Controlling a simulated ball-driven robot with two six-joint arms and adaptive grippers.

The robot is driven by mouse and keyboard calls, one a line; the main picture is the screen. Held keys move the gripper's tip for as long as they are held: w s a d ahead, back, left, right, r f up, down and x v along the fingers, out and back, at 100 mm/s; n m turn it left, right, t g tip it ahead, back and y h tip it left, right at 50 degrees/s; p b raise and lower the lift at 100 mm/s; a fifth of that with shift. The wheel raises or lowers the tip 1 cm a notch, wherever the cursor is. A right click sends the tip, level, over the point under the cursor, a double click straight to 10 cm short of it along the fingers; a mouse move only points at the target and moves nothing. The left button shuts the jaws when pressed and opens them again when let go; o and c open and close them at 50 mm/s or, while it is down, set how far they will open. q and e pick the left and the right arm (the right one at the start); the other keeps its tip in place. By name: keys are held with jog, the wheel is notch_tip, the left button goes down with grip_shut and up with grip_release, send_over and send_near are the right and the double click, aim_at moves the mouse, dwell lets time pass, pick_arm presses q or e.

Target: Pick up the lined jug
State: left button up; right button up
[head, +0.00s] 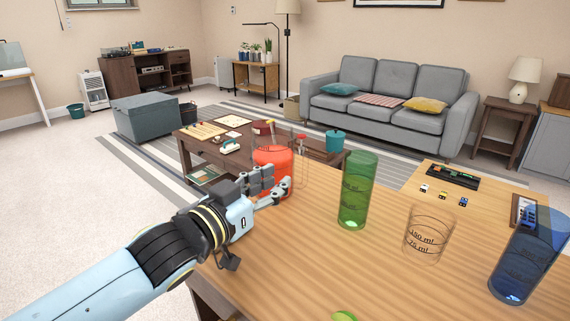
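Several see-through vessels stand on the wooden table. A red vessel (272,155) with a clear upper part is at the table's far left edge, partly hidden by my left gripper. A tall green vessel (355,185) with dark marks stands to its right. A clear vessel (422,240) with printed lines and "150 ml" and "75 ml" is right of that, and a blue marked vessel (525,260) is at the right edge. I cannot tell for sure which is the lined jug. My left gripper (280,180) is open, its fingers parted in front of the red vessel; contact is unclear. My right gripper is out of view.
The near wooden table (300,265) has free room at its front middle. A green round item (344,316) is at the bottom edge. A dark tray (452,176) and small toy-like blocks lie at the back right. A low brown table (190,145) stands beyond, before a grey sofa (385,95).

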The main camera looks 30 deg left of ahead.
aim_at(304, 161)
pick_arm(q)
jog(key=w+p, duration=0.2)
jog(key=w, duration=0.1)
jog(key=w+p, duration=0.2)
jog(key=shift+d+r, duration=0.15)
jog(key=shift+r, duration=0.1)
jog(key=shift+w+f, duration=0.15)
jog(key=shift+w, duration=0.55)
jog(key=w, duration=0.2)
jog(key=w+p, duration=0.1)
jog(key=w, duration=0.1)
jog(key=shift+w+d, duration=0.2)
jog(key=shift+w, duration=0.1)
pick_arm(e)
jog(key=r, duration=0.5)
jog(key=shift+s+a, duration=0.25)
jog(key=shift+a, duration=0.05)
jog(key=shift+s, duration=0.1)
pick_arm(q)
jog(key=c, duration=0.5)
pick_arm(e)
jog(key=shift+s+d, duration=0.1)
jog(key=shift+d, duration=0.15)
